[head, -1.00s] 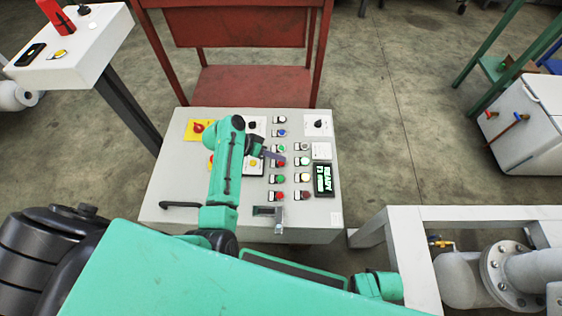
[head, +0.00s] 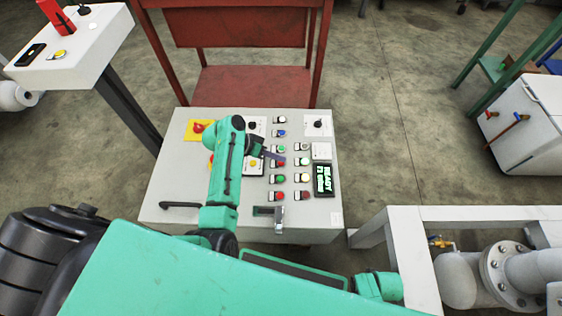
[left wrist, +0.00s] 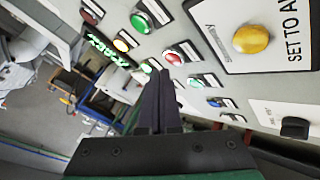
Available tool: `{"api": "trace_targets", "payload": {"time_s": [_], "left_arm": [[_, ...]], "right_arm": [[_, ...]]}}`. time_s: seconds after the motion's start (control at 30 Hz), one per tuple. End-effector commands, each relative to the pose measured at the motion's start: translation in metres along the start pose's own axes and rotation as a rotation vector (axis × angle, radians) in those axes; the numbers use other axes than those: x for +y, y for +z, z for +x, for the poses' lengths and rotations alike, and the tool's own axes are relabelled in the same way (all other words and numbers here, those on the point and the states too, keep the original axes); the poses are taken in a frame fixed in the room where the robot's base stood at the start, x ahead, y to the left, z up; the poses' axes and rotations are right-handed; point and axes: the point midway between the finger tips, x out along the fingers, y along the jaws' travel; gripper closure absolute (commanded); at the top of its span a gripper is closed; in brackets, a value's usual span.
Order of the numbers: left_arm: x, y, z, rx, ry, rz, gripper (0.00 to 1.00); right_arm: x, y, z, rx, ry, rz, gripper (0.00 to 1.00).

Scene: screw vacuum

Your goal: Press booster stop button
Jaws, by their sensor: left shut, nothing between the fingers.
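The control panel (head: 160,190) carries two columns of small lit buttons; their labels are too small to read, so I cannot tell which is booster stop. A red button (head: 281,163) lies beside the tip of my left gripper (head: 276,156). In the left wrist view, my left gripper (left wrist: 160,85) is shut and empty, its fingers pointing at the panel just below a red button (left wrist: 173,57). I cannot tell whether they touch it. A green button (left wrist: 143,22) is farther up. My right gripper is not in view.
A yellow button (left wrist: 251,39) sits on a white plate. A lit display (head: 323,180) is right of the buttons. A red emergency stop (head: 198,127) is at the panel's upper left. A handle (head: 180,205) and a lever (head: 279,218) are near the front edge.

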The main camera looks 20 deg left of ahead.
Motion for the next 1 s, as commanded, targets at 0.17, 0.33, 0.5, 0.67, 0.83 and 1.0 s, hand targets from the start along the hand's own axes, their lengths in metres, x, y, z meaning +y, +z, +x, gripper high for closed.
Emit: {"api": "trace_targets", "payload": {"time_s": [0.17, 0.33, 0.5, 0.67, 0.83, 1.0], "left_arm": [[0.0, 0.0, 0.0, 0.0, 0.0, 0.0, 1.0], [0.0, 0.0, 0.0, 0.0, 0.0, 0.0, 1.0], [-0.0004, 0.0004, 0.0004, 0.0, 0.0, 0.0, 1.0], [-0.0034, 0.0038, 0.0045, -0.002, 0.0, 0.0, 1.0], [-0.0041, 0.0043, 0.0059, 0.0, 0.0, 0.0, 1.0], [-0.0042, 0.0043, 0.0059, 0.0, 0.0, 0.0, 1.0]], "right_arm": [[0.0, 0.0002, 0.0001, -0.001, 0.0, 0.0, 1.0], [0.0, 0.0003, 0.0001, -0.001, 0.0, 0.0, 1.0], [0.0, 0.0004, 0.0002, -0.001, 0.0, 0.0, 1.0], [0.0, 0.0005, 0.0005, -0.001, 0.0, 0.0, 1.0], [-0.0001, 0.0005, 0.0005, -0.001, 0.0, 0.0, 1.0], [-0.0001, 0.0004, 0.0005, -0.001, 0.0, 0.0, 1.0]]}}
